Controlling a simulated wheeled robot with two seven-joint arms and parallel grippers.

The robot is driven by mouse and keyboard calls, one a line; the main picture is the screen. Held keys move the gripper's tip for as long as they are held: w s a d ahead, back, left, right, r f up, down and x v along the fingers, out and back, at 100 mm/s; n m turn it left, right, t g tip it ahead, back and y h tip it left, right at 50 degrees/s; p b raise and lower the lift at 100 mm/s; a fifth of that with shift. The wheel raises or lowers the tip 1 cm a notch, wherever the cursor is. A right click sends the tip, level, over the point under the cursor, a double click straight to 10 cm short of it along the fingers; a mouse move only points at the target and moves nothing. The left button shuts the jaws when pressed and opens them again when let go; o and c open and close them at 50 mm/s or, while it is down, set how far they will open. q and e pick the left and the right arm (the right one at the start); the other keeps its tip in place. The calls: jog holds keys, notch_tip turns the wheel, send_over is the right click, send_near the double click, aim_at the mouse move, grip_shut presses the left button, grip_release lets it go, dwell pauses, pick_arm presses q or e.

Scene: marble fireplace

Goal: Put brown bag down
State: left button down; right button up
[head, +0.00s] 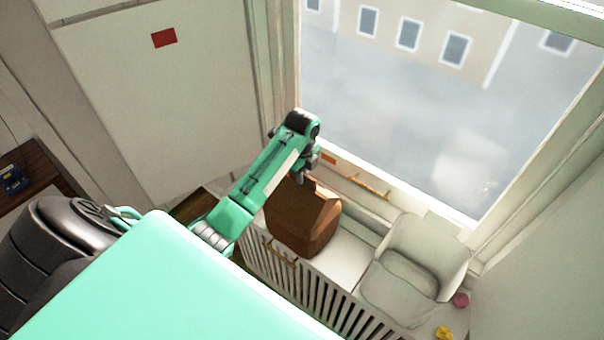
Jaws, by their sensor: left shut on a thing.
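The brown bag (303,219) is in the middle of the head view, at the white slatted cabinet below the window. Its left part and top edge are partly covered by my left arm and gripper. My left gripper (304,176) is at the top of the bag and shut on it. The fingertips are small and partly hidden, and I cannot tell whether the bag's bottom touches the cabinet top. My right gripper is not in view.
The white slatted cabinet (345,262) has bare top right of the bag. A white chair-like seat (428,250) stands further right, with a pink item (461,300) and a yellow item (443,332) nearby. The window (420,110) rises behind. A dark wooden surface (35,165) is far left.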

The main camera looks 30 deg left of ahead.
pick_arm(q)
jog(key=c, duration=1.5)
grip_release()
notch_tip(320, 180, up, 4)
jog(key=b, duration=0.2)
jog(key=shift+r+b, duration=0.25)
jog(key=shift+b, duration=0.1)
jog(key=shift+r+p, duration=1.2)
jog(key=shift+r, duration=2.6)
jog(key=shift+d, duration=0.1)
